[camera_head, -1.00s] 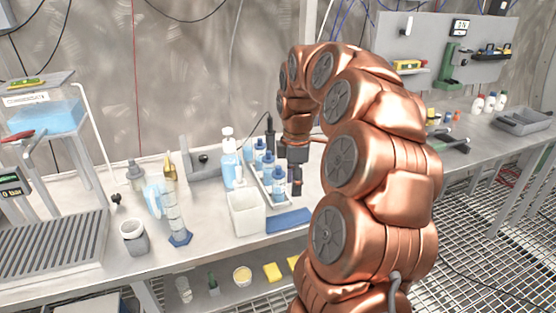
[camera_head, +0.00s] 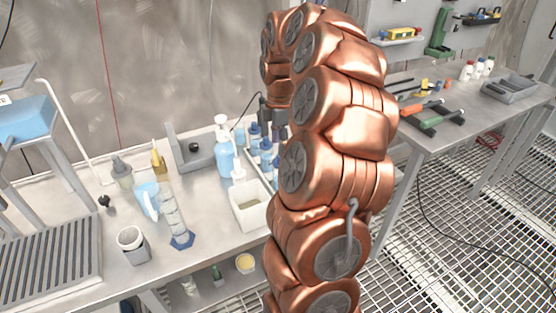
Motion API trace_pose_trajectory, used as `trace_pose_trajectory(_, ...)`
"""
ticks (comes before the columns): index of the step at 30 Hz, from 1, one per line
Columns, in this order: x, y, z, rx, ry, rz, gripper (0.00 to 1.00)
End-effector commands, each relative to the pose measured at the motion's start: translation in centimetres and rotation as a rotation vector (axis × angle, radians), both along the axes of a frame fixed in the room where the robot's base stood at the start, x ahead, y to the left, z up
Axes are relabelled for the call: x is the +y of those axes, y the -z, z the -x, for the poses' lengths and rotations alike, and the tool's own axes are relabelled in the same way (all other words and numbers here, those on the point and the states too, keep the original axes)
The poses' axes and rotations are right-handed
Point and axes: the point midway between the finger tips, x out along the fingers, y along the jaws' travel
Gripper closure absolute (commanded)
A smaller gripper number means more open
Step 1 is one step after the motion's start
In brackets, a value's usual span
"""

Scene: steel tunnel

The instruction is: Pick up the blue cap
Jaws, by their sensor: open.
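Several small bottles with blue caps stand in a tray on the bench. One blue cap (camera_head: 254,127) is at the back of the group, and another blue cap (camera_head: 266,145) is nearer. More of the group is hidden behind my copper arm. My gripper (camera_head: 275,121) is dark and points down just right of the bottles, at the bench's back half. Its fingertips are mostly covered by the arm, and I see nothing held in it. I cannot tell which cap is closest to it.
A white open container (camera_head: 247,212) and a pump bottle of blue liquid (camera_head: 223,155) stand left of the bottles. A graduated cylinder (camera_head: 175,215), a grey cup (camera_head: 132,244) and a slatted rack (camera_head: 45,262) are further left. A second bench (camera_head: 455,135) with tools is right.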

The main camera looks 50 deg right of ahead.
Motion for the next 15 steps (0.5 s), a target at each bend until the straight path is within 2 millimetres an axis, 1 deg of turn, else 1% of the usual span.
trace_pose_trajectory(5,-0.1,1.0,0.0,0.004,0.001,-0.002,0.5)
trace_pose_trajectory(12,-0.2,4.1,-0.2,0.004,-0.002,-0.002,0.5)
trace_pose_trajectory(15,-0.2,4.9,-0.3,0.001,-0.002,0.0,0.5)
